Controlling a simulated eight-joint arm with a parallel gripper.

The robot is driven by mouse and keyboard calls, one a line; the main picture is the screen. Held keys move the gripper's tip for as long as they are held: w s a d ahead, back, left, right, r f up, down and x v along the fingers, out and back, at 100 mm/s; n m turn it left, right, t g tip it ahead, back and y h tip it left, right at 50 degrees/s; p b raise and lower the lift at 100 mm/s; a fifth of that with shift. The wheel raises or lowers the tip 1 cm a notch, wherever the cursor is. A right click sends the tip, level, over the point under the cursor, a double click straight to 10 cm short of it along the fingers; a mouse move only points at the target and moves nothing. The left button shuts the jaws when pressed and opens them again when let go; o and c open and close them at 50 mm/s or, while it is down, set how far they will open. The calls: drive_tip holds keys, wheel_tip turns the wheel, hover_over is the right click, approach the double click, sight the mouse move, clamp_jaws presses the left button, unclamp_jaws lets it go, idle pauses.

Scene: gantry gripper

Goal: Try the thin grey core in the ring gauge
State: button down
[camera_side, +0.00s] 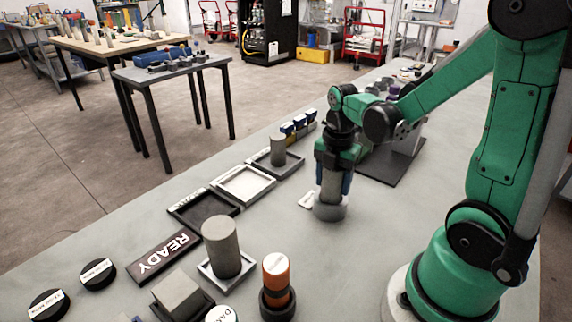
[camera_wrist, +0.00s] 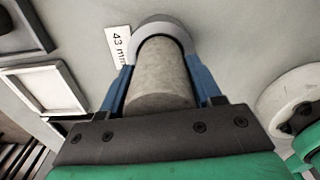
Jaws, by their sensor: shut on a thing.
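My gripper (camera_side: 333,180) is shut on an upright grey core (camera_side: 331,194), with its blue fingers on either side. The core fills the space between the fingers in the wrist view (camera_wrist: 160,78). The grey ring gauge (camera_side: 330,213) lies flat on the bench directly below. Its rim shows around the far end of the core in the wrist view (camera_wrist: 166,27). The core's lower end meets the ring's opening; how deep it sits is hidden. A white label (camera_wrist: 118,43) reading "43 mm" lies beside the ring.
A thick grey core (camera_side: 222,250) stands in a light tray at the front. Another grey core (camera_side: 278,150) stands in a dark tray farther back. A white tray (camera_side: 243,184) and a dark tray (camera_side: 205,208) lie between them. An orange-and-black piece (camera_side: 276,275) stands near the front.

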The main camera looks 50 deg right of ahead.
drive_tip(key=shift+f, duration=0.2)
drive_tip(key=shift+c, duration=0.4)
unclamp_jaws()
drive_tip(key=shift+r, duration=0.1)
drive_tip(key=shift+r, duration=2.75)
drive_tip(key=shift+w+a+r+m, duration=0.15)
drive_tip(key=shift+a+m, duration=0.25)
drive_tip(key=shift+m, duration=0.2)
drive_tip(key=w+a+r+m+t, duration=0.1)
drive_tip(key=a+m+t, duration=0.6)
drive_tip(key=m, duration=1.1)
drive_tip(key=a+r, duration=0.1)
drive_tip(key=a, duration=0.2)
drive_tip(key=shift+w+a+r, duration=0.2)
drive_tip(key=shift+r, duration=0.15)
